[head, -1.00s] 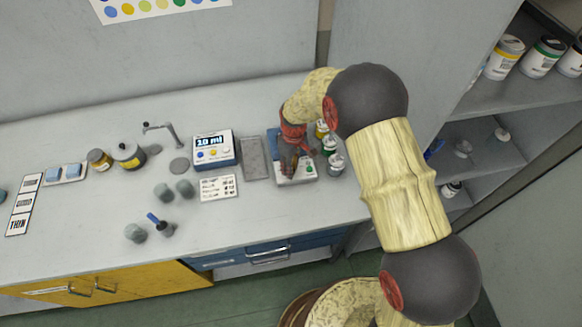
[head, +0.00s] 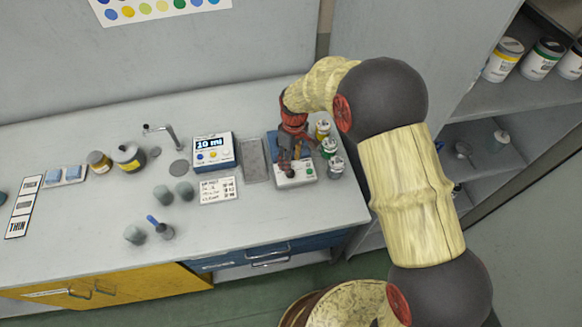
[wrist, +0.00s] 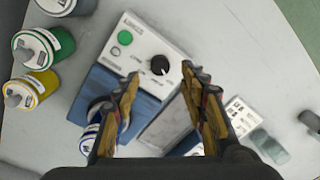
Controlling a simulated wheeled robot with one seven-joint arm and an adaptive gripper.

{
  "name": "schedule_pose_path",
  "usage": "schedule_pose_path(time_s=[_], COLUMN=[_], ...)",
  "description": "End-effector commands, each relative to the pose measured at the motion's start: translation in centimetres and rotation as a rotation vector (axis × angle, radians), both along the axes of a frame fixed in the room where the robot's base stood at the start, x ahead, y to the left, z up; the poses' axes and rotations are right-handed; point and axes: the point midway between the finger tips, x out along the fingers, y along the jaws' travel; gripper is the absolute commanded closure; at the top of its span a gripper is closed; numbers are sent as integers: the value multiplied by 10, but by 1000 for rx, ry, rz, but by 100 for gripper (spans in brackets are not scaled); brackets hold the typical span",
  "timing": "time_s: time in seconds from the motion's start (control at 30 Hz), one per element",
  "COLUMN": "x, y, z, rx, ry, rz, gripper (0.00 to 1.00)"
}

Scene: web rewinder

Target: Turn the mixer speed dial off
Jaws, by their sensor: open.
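The mixer has a white front panel (wrist: 135,47) and a blue body (wrist: 110,92). Its black speed dial (wrist: 159,65) sits on the panel beside a green button (wrist: 125,37) in the wrist view. The dial's small pointer mark is too fine to read surely. My gripper (wrist: 160,80) is open and empty, its fingertips spread to either side of the dial and apart from it. In the head view my gripper (head: 290,158) hangs over the mixer (head: 308,178) and hides part of its body.
Several lidded jars (head: 329,148) stand close at the mixer's right. A grey tray (head: 255,160), a white-and-blue display box (head: 213,150) and a printed card (head: 217,190) lie to its left. The counter in front of the mixer is clear.

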Motion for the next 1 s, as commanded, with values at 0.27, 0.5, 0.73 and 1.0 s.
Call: schedule_pose_path(time_s=[0.27, 0.5, 0.73, 1.0], x=[3, 3, 3, 3], y=[-1, -2, -2, -2], z=[49, 63, 64, 64], rx=[1, 0, 0, 0], ry=[-2, 0, 0, 0], rz=[0, 0, 0, -2], gripper=[57, 57, 57, 57])
